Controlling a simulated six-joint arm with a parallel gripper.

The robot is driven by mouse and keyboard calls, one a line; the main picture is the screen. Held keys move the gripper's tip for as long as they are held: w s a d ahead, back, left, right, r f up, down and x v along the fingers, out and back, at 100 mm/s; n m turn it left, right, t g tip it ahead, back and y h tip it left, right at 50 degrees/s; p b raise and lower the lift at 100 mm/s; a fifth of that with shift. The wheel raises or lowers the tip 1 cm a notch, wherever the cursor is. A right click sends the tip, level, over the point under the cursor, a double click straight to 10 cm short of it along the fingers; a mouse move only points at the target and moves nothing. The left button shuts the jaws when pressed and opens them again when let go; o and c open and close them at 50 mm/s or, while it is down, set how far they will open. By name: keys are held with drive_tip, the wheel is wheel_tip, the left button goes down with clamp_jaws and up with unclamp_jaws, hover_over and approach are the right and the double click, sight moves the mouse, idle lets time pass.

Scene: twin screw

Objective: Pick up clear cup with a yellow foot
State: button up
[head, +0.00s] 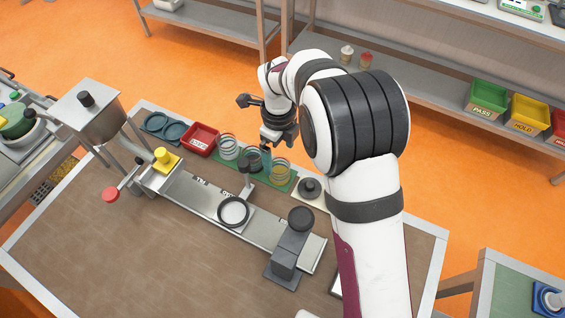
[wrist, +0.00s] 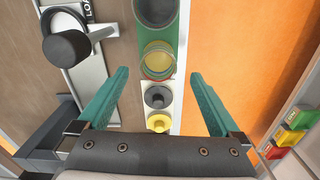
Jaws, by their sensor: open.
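The clear cup with a yellow foot (head: 281,171) stands at the right end of a row of clear cups on a green mat. In the wrist view the cup (wrist: 158,60) is seen from above, its yellow base showing through the clear wall. My gripper (head: 267,160) is over the mat in the head view, a teal finger in front of the cups. In the wrist view my gripper (wrist: 159,73) is open and empty, its two teal fingers spread wide on either side of the cup's line. I cannot tell its exact height above the cup.
Beside it stands a dark-footed cup (wrist: 155,12). A grey knobbed piece (wrist: 158,97) and a yellow knobbed piece (wrist: 158,122) are on the other side. A metal rail with a black ring (head: 233,211) and a red tray (head: 201,140) are nearby.

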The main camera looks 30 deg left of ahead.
sight(280, 167)
wheel_tip(280, 167, down, 6)
drive_tip(key=shift+s+d+f, duration=0.1)
drive_tip(key=shift+s+f, duration=0.05)
drive_tip(key=shift+f, duration=0.05)
drive_tip(key=c, duration=1.4)
drive_tip(key=shift+r, duration=0.1)
drive_tip(key=shift+c, duration=0.2)
